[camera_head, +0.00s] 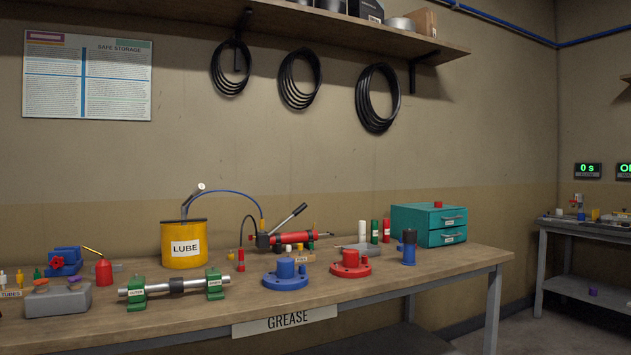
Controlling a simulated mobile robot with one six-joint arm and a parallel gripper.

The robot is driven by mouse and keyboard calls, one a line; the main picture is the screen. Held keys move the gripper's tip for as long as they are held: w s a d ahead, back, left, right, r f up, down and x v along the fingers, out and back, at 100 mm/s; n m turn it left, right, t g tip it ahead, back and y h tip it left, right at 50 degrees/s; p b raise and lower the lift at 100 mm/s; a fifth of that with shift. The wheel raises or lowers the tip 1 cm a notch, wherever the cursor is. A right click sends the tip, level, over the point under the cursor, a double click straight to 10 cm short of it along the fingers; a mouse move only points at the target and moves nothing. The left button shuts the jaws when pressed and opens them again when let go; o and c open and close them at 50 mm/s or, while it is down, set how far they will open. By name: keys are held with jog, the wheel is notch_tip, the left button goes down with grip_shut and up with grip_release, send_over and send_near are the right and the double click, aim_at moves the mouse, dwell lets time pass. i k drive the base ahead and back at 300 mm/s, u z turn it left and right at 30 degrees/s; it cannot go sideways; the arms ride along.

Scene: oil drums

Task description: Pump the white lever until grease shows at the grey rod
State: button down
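A yellow pail (184,248) marked LUBE stands on the bench at centre left. A thin upright lever with a pale, whitish end (200,187) rises from its top. A blue hose (237,193) arcs from the pail to a small yellow fitting near a red grease gun (295,237), whose own lever has a dark grip. A grey rod (196,283) lies level in two green blocks (136,293), with a dark collar at its middle. I cannot make out any grease on the rod at this size. My gripper is not in view.
A blue flanged part (285,277) and a red one (350,267) stand near the front edge. A teal drawer box (410,224) is at the back right. A grey block (58,301) lies at left. The bench front (310,300) is fairly clear.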

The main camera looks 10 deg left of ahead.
aim_at(200, 187)
jog(key=u, duration=0.4)
jog(key=i, duration=0.3)
jog(key=u, duration=0.8)
jog(key=i, duration=1.15)
jog(key=u, duration=0.55)
